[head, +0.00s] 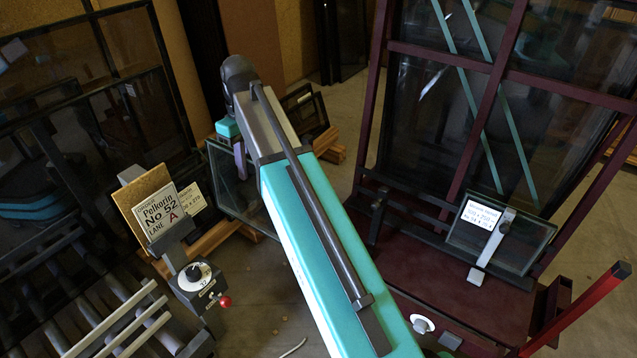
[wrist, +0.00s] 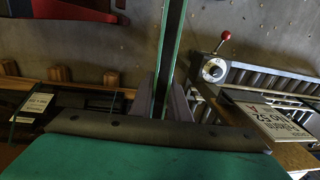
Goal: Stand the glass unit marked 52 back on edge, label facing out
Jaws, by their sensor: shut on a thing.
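My gripper (head: 240,158) is shut on a glass pane (head: 236,192) in the head view, left of my arm. In the wrist view the pane (wrist: 170,45) shows edge-on as a dark strip with green edges between the two fingers of my gripper (wrist: 166,98). It stands on edge, and I cannot read a number on it. A white card reading Pelkorin No 52, Lane A (head: 163,213) is on a brown board at the roller rack. The card also shows in the wrist view (wrist: 275,122). A paler label (head: 192,200) is partly hidden behind it.
A roller rack (head: 95,310) with a dial box (head: 198,277) and red knob is at lower left. Dark framed units (head: 305,110) lean by wooden blocks behind. A maroon frame (head: 490,100) on the right holds large glass and a small labelled pane (head: 518,240). Grey floor shows between.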

